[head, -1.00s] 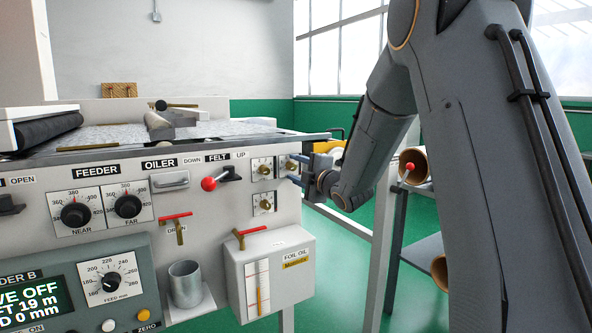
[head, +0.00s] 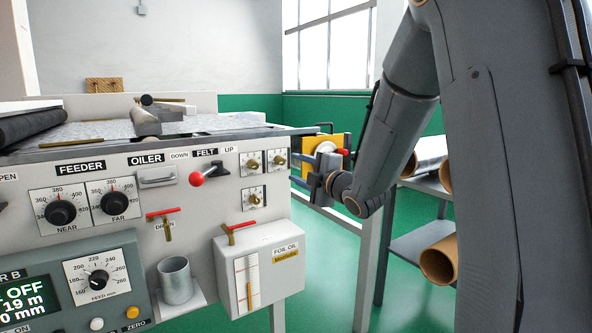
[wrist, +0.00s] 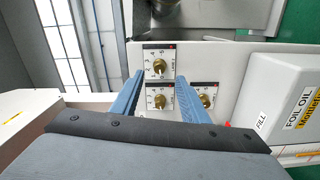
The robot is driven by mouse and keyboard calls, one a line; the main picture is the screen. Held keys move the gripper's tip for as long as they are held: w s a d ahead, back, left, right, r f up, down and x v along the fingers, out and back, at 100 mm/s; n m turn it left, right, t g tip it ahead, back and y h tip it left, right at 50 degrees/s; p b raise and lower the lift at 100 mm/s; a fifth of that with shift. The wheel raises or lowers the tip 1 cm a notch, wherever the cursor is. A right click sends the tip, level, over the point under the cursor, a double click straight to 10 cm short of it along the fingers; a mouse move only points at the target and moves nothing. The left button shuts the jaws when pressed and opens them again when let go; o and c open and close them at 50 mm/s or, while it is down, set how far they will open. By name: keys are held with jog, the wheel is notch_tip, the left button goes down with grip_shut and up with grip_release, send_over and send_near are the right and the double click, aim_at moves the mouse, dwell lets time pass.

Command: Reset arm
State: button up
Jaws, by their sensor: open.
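My gripper (head: 300,170) is in the head view just right of the feeder panel's edge, with blue fingers pointing left towards the panel. In the wrist view its two blue fingers (wrist: 160,78) are spread apart with nothing held. Three brass knobs are on the panel: an upper left one (head: 253,164), an upper right one (head: 280,160) and a lower one (head: 254,198). In the wrist view one knob (wrist: 158,101) shows between the fingers, with a gap to them in depth. My forearm hides part of the background.
The foil oil box (head: 262,265) sticks out from the panel below the knobs. A red-ball lever (head: 197,179) and a red-handled drain valve (head: 165,213) are to the left. A shelf with cardboard-core rolls (head: 438,262) stands at the right. Green floor lies between.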

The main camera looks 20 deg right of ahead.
jog(key=s+a+f+m+g+h, duration=0.2)
jog(key=s+f+m+g, duration=0.3)
jog(key=s, duration=0.5)
jog(key=s+a+f+m+g+h, duration=0.2)
jog(key=s+a+f+m+g, duration=0.25)
jog(key=s, duration=0.55)
jog(key=s+f+m+g+h, duration=0.1)
jog(key=s+f+m+g, duration=0.3)
jog(key=s+f+m, duration=0.45)
jog(key=s+a+r+g+p, duration=0.1)
jog(key=s+g, duration=0.1)
jog(key=s, duration=0.5)
jog(key=s+a+r+g, duration=0.1)
jog(key=s+a+g, duration=0.1)
jog(key=s, duration=0.4)
jog(key=d+r+m+p, duration=0.1)
jog(key=d+r+p, duration=0.4)
jog(key=p, duration=0.7)
jog(key=shift+d+r+m+h, duration=0.3)
jog(key=shift+d+r+m, duration=0.1)
jog(key=shift+d, duration=0.45)
jog(key=shift+c, duration=0.3)
